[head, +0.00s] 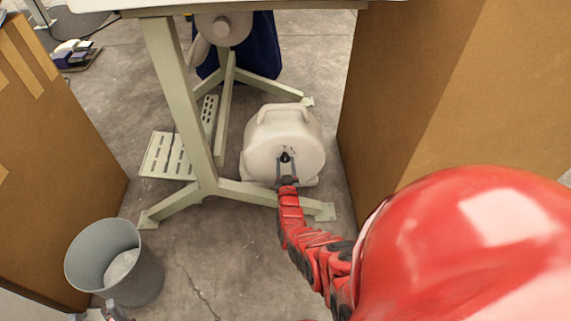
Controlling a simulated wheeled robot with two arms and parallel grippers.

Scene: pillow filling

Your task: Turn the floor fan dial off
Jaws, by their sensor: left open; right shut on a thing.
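The floor fan (265,135) is a rounded off-white drum with a carry handle on top, standing on the floor under the table frame. Its small dark dial (285,157) sits on the front face. My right gripper (286,164) is at the front of the fan and shut on the dial, with its red arm reaching in from the lower right. The fingertips cover part of the dial, so its setting cannot be read. My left gripper (112,310) shows only partly at the bottom left edge, open, by the grey bucket.
The pale table frame (180,100) has legs and a foot bar close in front of the fan. A grey bucket (148,278) stands at the lower left. Large cardboard boxes stand left (60,150) and right (400,90). Concrete floor lies clear between the bucket and my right arm.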

